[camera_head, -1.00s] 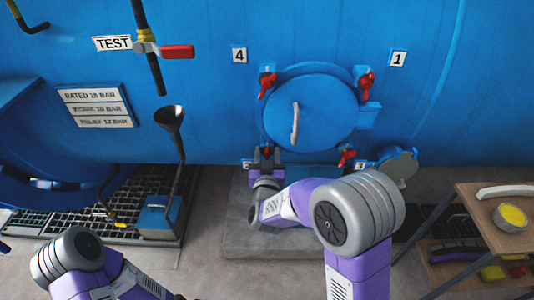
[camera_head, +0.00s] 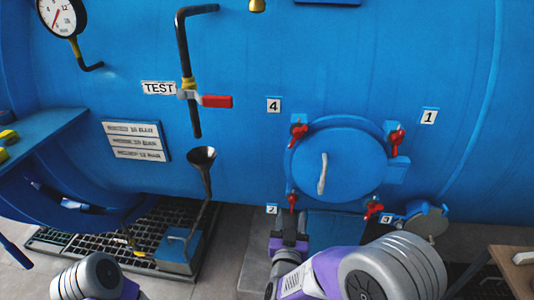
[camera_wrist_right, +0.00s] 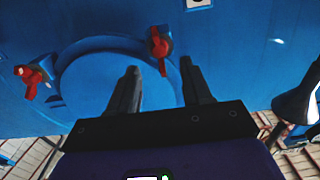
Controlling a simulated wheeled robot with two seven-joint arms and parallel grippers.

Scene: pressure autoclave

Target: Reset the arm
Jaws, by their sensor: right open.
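My right gripper (camera_head: 289,226) is just below the round blue hatch (camera_head: 335,165), near clamp 2's red handle (camera_head: 292,203). In the right wrist view its two dark fingers (camera_wrist_right: 162,88) stand apart with nothing between them. The hatch (camera_wrist_right: 90,85) shows behind them, with one red clamp handle (camera_wrist_right: 160,45) beyond the fingertips and another (camera_wrist_right: 30,80) at left. In the head view, my left arm (camera_head: 95,280) enters at the bottom left; its gripper is out of the picture.
More red clamps (camera_head: 396,138) sit around the hatch. A dark funnel (camera_head: 201,156) on a pipe stands left of my right gripper, below the red-handled test valve (camera_head: 216,101). A small round cover (camera_head: 427,220) is at right. A wooden table (camera_head: 514,262) is at the lower right.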

